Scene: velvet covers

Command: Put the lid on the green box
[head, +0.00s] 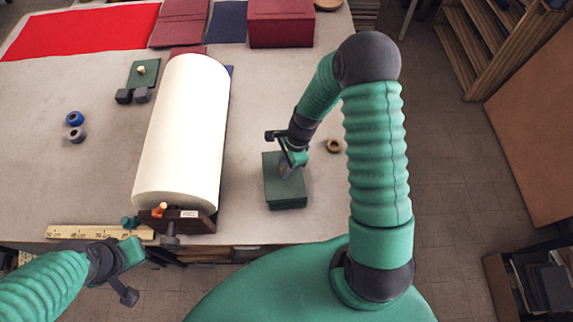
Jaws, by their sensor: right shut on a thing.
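The green box (287,204) stands on the table right of the big white roll. A flat dark green lid (274,168) covers its top as far as I can see. My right gripper (291,168) points down at the middle of the lid and is shut on it; its fingers hide the gripped part. I cannot tell whether the lid rests fully on the box. My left gripper (132,254) is empty-looking at the table's front edge, low on the left; its jaw opening is not clear.
The white roll (183,130) on its wooden stand lies left of the box. A green square with a pale knob (141,70) and dark blocks (124,96) lie beyond it. A tape ring (333,145) lies right of the box. A ruler (95,232) lies along the front edge.

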